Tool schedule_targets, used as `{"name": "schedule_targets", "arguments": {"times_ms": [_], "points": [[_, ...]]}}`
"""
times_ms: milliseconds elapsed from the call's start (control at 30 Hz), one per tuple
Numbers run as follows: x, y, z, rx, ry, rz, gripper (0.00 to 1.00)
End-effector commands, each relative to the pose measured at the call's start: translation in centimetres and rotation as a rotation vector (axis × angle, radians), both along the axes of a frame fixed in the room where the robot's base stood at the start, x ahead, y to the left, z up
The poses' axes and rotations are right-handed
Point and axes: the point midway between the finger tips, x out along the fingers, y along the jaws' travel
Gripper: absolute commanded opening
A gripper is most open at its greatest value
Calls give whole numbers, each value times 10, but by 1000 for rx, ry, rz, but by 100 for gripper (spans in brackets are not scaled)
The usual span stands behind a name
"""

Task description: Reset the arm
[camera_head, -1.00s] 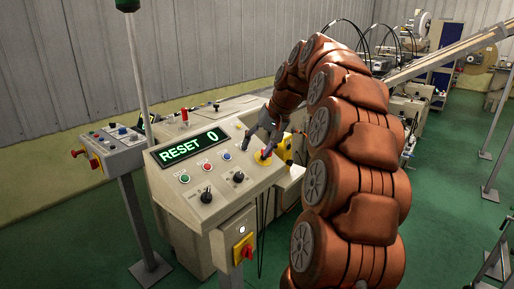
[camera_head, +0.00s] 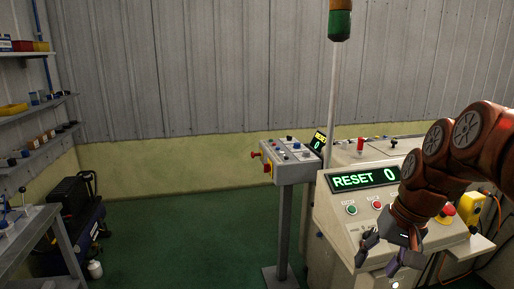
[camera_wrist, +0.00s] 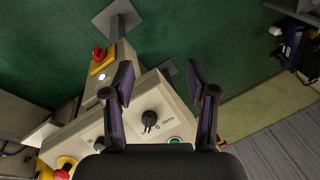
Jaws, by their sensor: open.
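My gripper (camera_head: 378,258) hangs over the sloped front of the beige control console (camera_head: 330,215), fingers pointing down. It is open and empty; the wrist view shows its two fingers (camera_wrist: 158,78) spread apart. The console's display (camera_head: 365,179) reads "RESET 0" in green. A green button (camera_head: 351,210) and a red button (camera_head: 377,205) sit below it. In the wrist view a black knob (camera_wrist: 150,118) shows between the fingers, beside a green button (camera_wrist: 175,141). My arm hides the console's right part.
A red mushroom button (camera_head: 447,210) on a yellow box stands right of my arm. A pedestal panel (camera_head: 291,165) stands left of the console, near a signal pole (camera_head: 333,90). Shelves (camera_head: 38,102) and a workbench (camera_head: 35,228) line the left. Green floor (camera_head: 180,220) between is clear.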

Motion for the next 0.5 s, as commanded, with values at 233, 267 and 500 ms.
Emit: {"name": "schedule_targets", "arguments": {"times_ms": [233,267,500], "points": [[-83,47,-42,-75,102,126,57],[-93,50,-47,-86,112,139,57],[-174,63,-89,-159,200,228,57]]}}
